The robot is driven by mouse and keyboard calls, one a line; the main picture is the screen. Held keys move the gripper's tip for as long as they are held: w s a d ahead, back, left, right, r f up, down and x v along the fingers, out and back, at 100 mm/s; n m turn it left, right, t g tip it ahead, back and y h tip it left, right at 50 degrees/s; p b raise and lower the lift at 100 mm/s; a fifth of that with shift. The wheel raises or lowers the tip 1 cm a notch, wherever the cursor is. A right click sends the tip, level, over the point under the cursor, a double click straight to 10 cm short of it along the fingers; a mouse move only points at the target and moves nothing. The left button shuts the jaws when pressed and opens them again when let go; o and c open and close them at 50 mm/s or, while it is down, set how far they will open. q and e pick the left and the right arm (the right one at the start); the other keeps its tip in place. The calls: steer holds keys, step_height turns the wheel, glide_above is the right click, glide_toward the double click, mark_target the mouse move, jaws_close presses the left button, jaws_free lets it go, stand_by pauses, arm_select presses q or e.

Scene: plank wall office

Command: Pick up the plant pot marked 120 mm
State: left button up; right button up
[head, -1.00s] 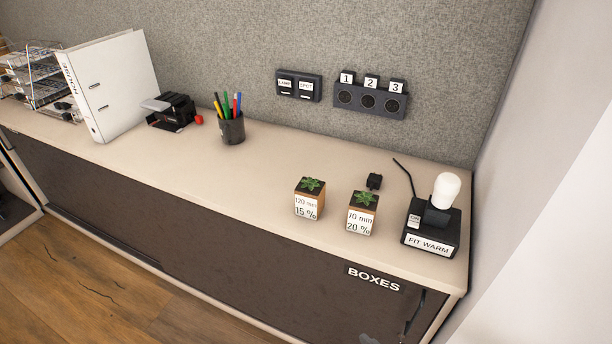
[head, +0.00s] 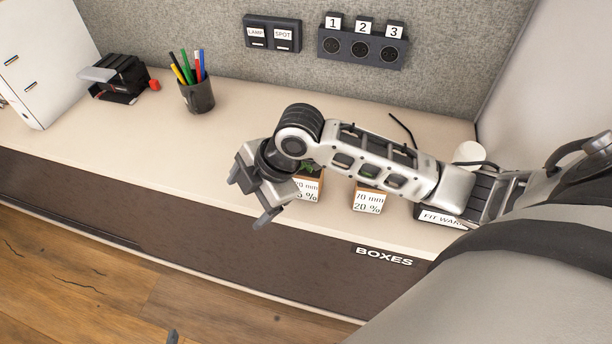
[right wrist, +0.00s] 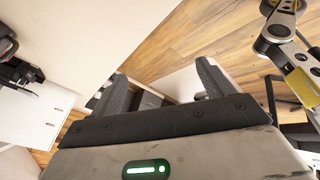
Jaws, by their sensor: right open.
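The plant pot marked 120 mm (head: 309,188) stands upright on the cabinet top, a small orange-brown cube with a green plant and a white label. My right arm and gripper hide its upper and left parts; only the end of its label shows. My right gripper (head: 252,198) is open and empty, at the left of this pot in the picture, its fingers pointing left and down, away from the pot. The right wrist view shows its two spread fingers (right wrist: 162,90) with nothing between them. A small dark tip at the bottom edge of the head view may be my left gripper (head: 172,337).
The cabinet top between is clear.

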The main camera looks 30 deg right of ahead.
mark_target(308, 165)
steer(key=d+r+n+g+h, duration=0.45)
steer(key=d+r+n, duration=0.35)
steer(key=d+r, duration=0.5)
steer(key=shift+t, duration=0.45)
step_height(308, 165, down, 10)
steer(key=shift+r+b, duration=0.2)
steer(key=shift+b, duration=0.1)
steer(key=shift+w+f, duration=0.2)
steer(key=shift+f, duration=2.95)
steer(key=c, duration=1.3)
